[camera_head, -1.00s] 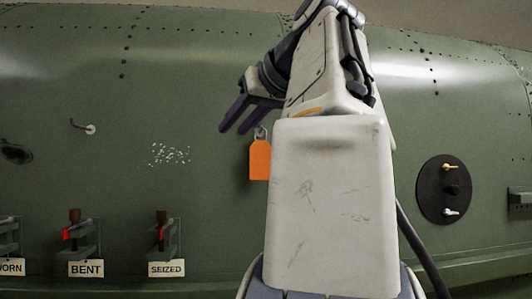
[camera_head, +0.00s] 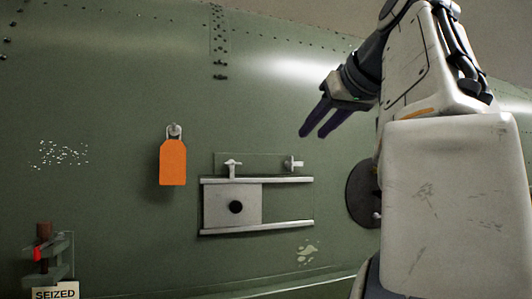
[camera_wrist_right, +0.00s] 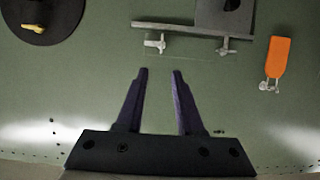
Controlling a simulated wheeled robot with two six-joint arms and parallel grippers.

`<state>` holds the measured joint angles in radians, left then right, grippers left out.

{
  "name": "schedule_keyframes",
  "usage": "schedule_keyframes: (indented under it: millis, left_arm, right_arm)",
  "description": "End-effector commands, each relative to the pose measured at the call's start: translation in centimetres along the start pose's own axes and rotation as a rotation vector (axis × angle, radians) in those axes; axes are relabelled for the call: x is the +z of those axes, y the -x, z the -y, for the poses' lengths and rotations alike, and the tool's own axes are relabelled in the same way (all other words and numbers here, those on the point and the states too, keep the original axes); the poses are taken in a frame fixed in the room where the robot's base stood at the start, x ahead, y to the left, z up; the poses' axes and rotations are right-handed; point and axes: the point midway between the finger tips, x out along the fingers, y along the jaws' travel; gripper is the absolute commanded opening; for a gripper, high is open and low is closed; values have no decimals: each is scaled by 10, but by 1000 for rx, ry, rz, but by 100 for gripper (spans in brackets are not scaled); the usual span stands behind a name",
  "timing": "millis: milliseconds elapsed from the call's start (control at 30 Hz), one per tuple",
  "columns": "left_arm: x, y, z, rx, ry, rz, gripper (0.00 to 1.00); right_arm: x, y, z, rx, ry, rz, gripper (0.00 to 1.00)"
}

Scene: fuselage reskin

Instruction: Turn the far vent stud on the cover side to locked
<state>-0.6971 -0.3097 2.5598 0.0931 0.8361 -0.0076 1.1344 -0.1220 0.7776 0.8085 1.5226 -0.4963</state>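The vent has a pale sliding cover (camera_head: 220,194) with a black knob, set at the left between two horizontal rails. Above the top rail are two metal studs. In the right wrist view the cover-side stud (camera_wrist_right: 223,46) is right of the other stud (camera_wrist_right: 155,43). My right gripper (camera_head: 316,134) is open and empty, apart from both studs. Its fingers (camera_wrist_right: 160,72) point toward the vent. My left gripper is not in view.
An orange tag (camera_head: 173,163) hangs left of the vent. A black disc (camera_head: 360,195) to the right is partly hidden by my right arm; the wrist view shows its yellow handle (camera_wrist_right: 34,28). A SEIZED label (camera_head: 55,293) and red-marked fitting stand at lower left.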

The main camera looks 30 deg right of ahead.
Motion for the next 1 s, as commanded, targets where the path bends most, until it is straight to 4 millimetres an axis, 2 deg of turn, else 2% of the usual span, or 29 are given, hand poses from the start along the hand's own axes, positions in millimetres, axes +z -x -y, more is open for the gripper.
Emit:
schedule_keyframes:
  millis: [167, 400, 533, 700, 967, 1000]
  left_arm:
    - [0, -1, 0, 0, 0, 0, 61]
    - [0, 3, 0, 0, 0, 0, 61]
    - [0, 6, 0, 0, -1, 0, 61]
    - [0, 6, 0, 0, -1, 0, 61]
    - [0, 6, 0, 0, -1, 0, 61]
    - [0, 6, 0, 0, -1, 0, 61]
  right_arm:
    - [1, -24, 4, -11, 5, 2, 36]
    - [0, -70, 4, -10, 2, 3, 36]
    - [0, -87, 2, -6, 1, 3, 36]
    - [0, -98, 1, -2, 2, 1, 36]
    - [0, -99, 1, -1, 1, 0, 36]
    - [0, -99, 0, -1, 1, 1, 29]
